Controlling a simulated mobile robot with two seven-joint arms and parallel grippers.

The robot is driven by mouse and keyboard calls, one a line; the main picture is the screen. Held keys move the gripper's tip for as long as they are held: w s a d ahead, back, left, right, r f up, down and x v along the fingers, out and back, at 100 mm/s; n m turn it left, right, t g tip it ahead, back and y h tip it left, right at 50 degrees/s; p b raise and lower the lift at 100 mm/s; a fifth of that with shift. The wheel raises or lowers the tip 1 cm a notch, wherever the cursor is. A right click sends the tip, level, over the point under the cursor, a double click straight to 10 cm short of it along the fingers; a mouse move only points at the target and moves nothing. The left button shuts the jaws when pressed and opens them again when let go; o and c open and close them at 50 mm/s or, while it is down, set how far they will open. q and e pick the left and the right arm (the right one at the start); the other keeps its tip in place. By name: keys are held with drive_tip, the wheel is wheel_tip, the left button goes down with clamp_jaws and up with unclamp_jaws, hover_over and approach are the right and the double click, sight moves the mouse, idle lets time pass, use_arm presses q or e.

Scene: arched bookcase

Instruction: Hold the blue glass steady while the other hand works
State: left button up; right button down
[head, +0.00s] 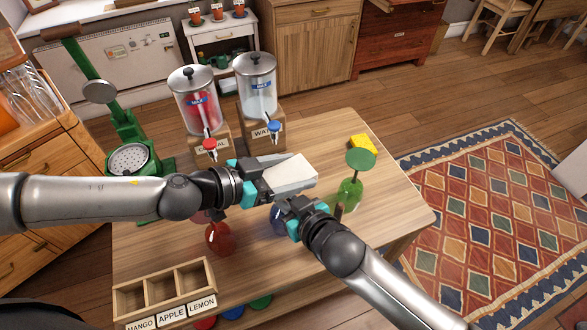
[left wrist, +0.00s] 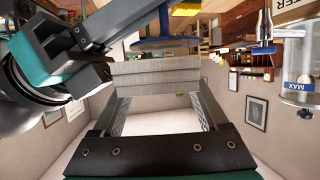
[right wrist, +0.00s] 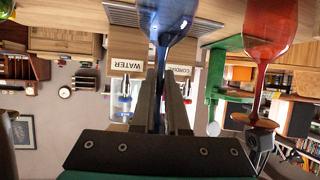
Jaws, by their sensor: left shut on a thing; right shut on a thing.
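The blue glass (head: 278,222) stands upside down on the table, bowl below and stem up. My right gripper (head: 293,207) is shut on its stem; the right wrist view shows the blue bowl (right wrist: 165,20) beyond the fingers. Its blue foot (left wrist: 165,44) shows edge-on in the left wrist view. My left gripper (head: 270,180) is shut on a pale folded cloth-like block (head: 290,173), also in the left wrist view (left wrist: 155,75). The block is right by the foot and hides it from the head view; I cannot tell whether they touch.
An upside-down red glass (head: 219,238) stands left of the blue one, a green glass (head: 349,193) right. A yellow block (head: 362,143) lies behind the green one. Two dispensers (head: 196,100) (head: 257,85) stand at the back, a labelled wooden box (head: 160,292) at the front left.

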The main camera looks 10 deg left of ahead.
sight(272, 173)
use_arm(q)
drive_tip(key=shift+s+a+f, duration=0.1)
drive_tip(key=shift+s+a, duration=0.05)
drive_tip(key=shift+a, duration=0.7)
drive_tip(key=shift+s+a+f, duration=0.1)
drive_tip(key=shift+s+a, duration=0.05)
drive_tip(key=shift+a, duration=0.7)
drive_tip(key=shift+d, duration=0.15)
drive_tip(key=shift+w+d+r, duration=0.15)
drive_tip(key=shift+d, duration=0.7)
drive_tip(key=shift+w+d+r, duration=0.1)
drive_tip(key=shift+d+r, duration=0.05)
drive_tip(key=shift+d, duration=0.65)
drive_tip(key=shift+r, duration=3.1)
drive_tip(key=shift+r, duration=1.5)
